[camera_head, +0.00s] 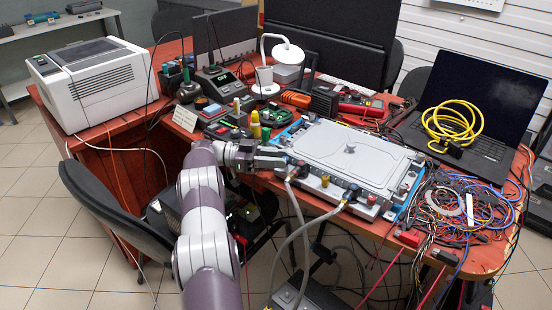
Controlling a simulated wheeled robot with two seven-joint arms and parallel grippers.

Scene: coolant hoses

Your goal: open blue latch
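A grey box with a flat lid (345,150) sits on a blue base on the red table, in the middle of the view. Small coloured fittings line its front edge, including a yellow one (325,181) and a red one (371,198). Two grey hoses hang from the front; the left hose (300,225) meets the box just by my gripper. My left gripper (279,160) is at the box's front left corner, by the left hose end. Its fingers are too small to tell if they are open, shut or touching. The blue latch cannot be made out surely. My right gripper is out of view.
Tangled wires (455,210) lie right of the box, and a laptop (470,120) carries a yellow cable (452,125). Tools and small devices crowd the table behind and left. A white printer (95,82) stands far left. A black chair (115,215) stands in front of the table.

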